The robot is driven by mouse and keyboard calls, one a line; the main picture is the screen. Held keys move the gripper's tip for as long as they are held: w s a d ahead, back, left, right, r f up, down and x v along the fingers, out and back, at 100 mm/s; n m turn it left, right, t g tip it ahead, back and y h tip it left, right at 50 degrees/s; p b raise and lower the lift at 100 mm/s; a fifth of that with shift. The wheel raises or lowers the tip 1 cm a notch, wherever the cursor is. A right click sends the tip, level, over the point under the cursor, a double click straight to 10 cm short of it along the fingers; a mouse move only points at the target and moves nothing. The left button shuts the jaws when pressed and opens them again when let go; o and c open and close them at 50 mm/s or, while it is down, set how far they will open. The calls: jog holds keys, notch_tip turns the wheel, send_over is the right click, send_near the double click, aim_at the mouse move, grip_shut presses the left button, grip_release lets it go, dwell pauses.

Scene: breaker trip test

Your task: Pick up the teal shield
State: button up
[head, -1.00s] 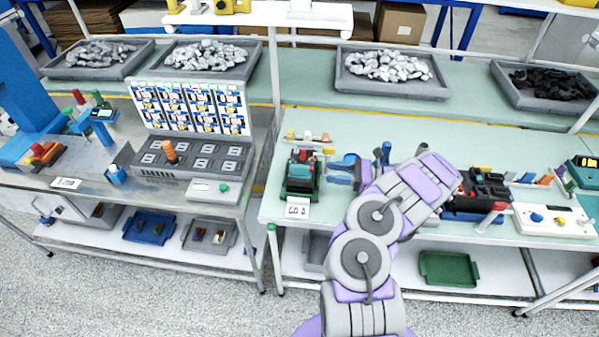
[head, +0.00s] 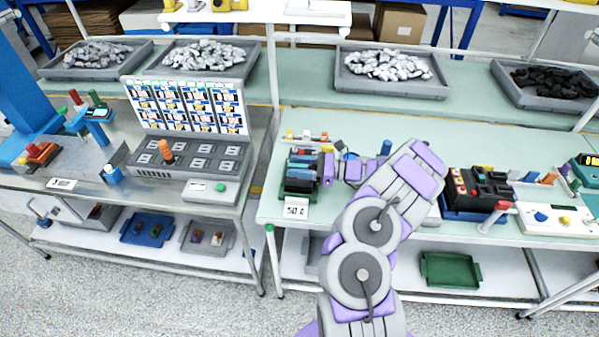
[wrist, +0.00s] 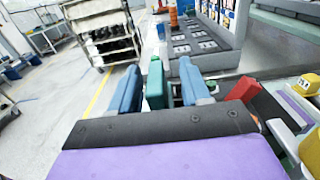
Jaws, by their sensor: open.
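In the wrist view a teal upright piece (wrist: 155,86), which looks like the teal shield, stands between the two blue fingers of my gripper (wrist: 160,66). It is closer to the left finger, with a gap to the right finger. I cannot tell if it touches the left one. My gripper is open. In the head view my gripper (head: 304,164) is over the dark green holder (head: 298,187) behind the 50 A label (head: 296,208). There its fingers and wrist hide much of the holder, and the shield cannot be made out clearly.
A row of small coloured parts (head: 306,137) lies just behind the holder. A breaker panel (head: 190,160) with an orange knob stands on the left bench. A dark blue-based device (head: 477,193) stands to the right. A red block (wrist: 243,89) is close on the right in the wrist view.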

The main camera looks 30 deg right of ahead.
jog(key=shift+a+r, duration=0.1)
jog(key=shift+a, duration=0.15)
jog(key=shift+c, duration=0.8)
jog(key=shift+d, duration=0.1)
grip_shut()
